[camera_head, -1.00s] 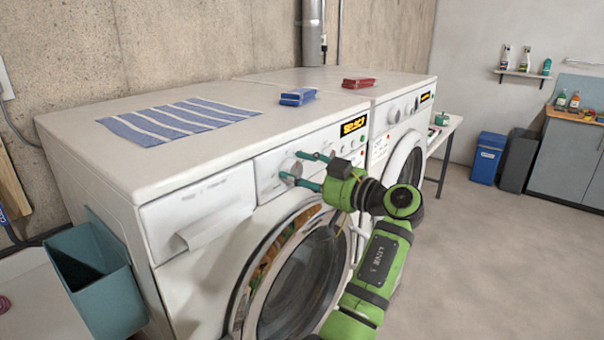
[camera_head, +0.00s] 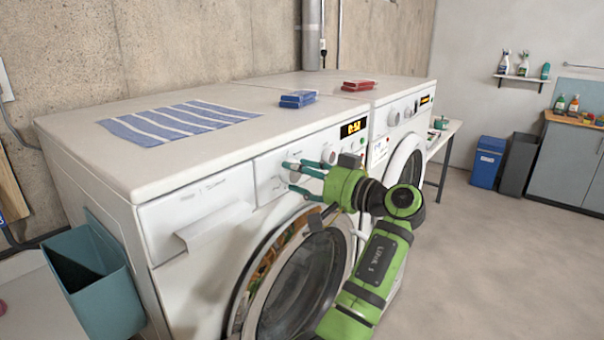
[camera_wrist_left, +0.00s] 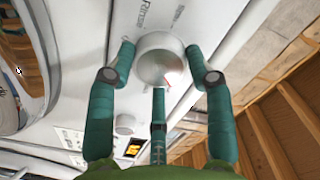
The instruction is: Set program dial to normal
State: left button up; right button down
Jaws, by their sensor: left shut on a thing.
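The front washing machine (camera_head: 210,200) has a white control panel with a round silver-white program dial (camera_wrist_left: 160,62). My left gripper (camera_head: 290,175) is at the panel, its teal fingers shut on the dial. In the left wrist view two fingers (camera_wrist_left: 162,66) flank the dial and a third lies below it. The lit display (camera_head: 353,127) appears to read 0:52. My right gripper is in neither view.
A smaller knob (camera_wrist_left: 124,124) sits beside the dial. Below is the round glass door (camera_head: 300,275) with laundry behind it. A drawer handle (camera_head: 212,228) juts out to the left. A striped cloth (camera_head: 178,122) and blue box (camera_head: 298,99) lie on top. The floor at right is clear.

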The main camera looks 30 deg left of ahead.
pick_arm(q)
jog(key=shift+r, duration=0.5)
jog(key=o, duration=1.1)
jog(key=shift+w+a+f, duration=0.1)
jog(key=shift+f, duration=0.1)
jog(key=d, duration=0.8)
jog(key=s+d, duration=0.1)
jog(key=d, duration=0.3)
